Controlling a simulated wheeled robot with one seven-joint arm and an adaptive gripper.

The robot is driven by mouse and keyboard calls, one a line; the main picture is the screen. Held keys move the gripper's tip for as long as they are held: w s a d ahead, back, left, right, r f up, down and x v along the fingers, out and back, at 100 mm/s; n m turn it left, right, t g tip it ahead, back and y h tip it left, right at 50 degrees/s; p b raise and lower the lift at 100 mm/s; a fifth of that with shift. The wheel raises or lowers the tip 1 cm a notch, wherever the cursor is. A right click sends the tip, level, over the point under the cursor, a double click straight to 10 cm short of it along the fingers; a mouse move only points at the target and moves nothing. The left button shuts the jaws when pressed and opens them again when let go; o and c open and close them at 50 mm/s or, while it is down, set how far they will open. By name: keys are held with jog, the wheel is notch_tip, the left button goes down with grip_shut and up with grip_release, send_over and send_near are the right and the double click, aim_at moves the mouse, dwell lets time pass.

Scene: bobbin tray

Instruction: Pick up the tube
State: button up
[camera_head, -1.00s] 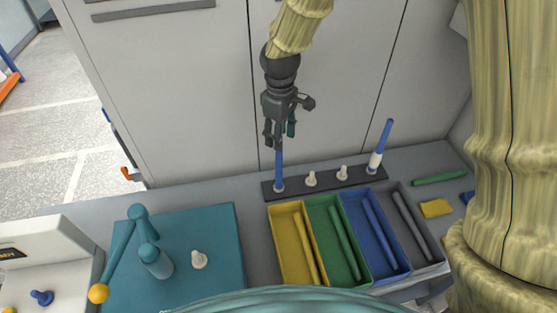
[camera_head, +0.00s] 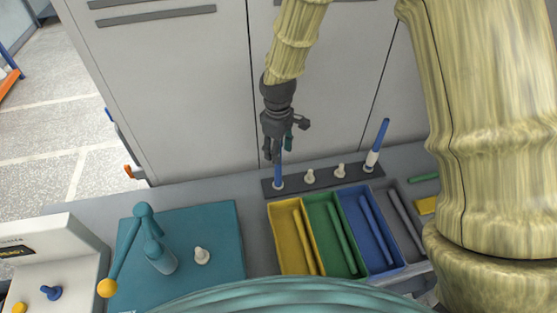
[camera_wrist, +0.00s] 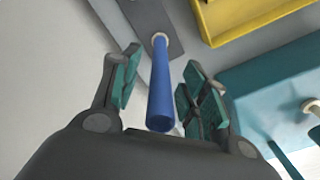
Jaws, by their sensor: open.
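A blue tube (camera_head: 278,174) stands upright on the leftmost peg of a dark rack (camera_head: 324,178) at the back of the bench. My gripper (camera_head: 274,155) is above the rack with its fingers at the upper part of this tube. In the wrist view the blue tube (camera_wrist: 161,88) lies between the two open finger pads of my gripper (camera_wrist: 158,88), with a gap visible on each side. A second blue tube (camera_head: 380,137) with a white lower part leans at the rack's right end.
Yellow (camera_head: 284,235), green (camera_head: 322,230), blue (camera_head: 359,232) and grey (camera_head: 405,232) trays with rods stand in front of the rack. A teal mat (camera_head: 215,270) with a lever press (camera_head: 157,255) is at left. Cabinet doors (camera_head: 190,90) rise behind.

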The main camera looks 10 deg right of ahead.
grip_shut()
jog(key=shift+r, duration=0.15)
